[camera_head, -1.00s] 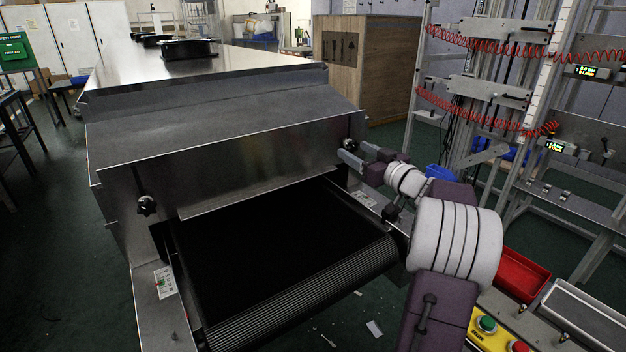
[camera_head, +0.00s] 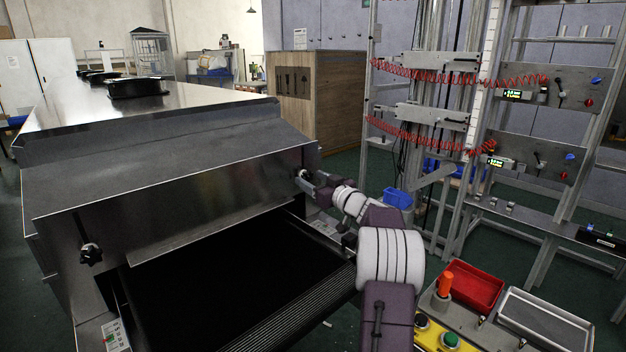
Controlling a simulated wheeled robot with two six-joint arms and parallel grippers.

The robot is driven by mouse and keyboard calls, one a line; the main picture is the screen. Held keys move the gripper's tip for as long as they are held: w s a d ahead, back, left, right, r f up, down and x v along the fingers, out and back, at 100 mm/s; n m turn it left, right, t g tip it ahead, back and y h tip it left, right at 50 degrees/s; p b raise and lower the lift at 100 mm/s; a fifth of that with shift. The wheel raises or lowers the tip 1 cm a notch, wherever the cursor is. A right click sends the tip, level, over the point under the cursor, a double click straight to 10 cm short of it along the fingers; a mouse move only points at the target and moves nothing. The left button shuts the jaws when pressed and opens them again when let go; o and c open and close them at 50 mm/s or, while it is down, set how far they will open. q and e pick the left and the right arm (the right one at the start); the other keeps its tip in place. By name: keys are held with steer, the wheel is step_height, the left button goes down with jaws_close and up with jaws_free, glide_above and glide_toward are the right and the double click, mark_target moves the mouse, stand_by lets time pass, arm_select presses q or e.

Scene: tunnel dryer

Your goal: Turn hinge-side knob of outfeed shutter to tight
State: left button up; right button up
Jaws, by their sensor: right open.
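The outfeed shutter (camera_head: 190,212) is the grey metal panel over the mouth of the tunnel dryer. A black star-shaped knob (camera_head: 91,254) sits at its left end, with no gripper near it. A second knob (camera_head: 302,173) is at its right end, small and partly hidden by my right gripper. My right gripper (camera_head: 306,183) is open, with its fingertips at this right knob. I cannot tell whether they touch it. The picture does not make clear which knob is on the hinge side or how tight either is. My left gripper is out of view.
A black conveyor belt (camera_head: 215,280) comes out below the shutter, under my right arm. A control box with a green button (camera_head: 450,339), a red tray (camera_head: 474,287) and a grey tray (camera_head: 545,322) stand at the lower right. A frame with red coiled hoses (camera_head: 425,128) stands behind.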

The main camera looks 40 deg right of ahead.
jaws_close()
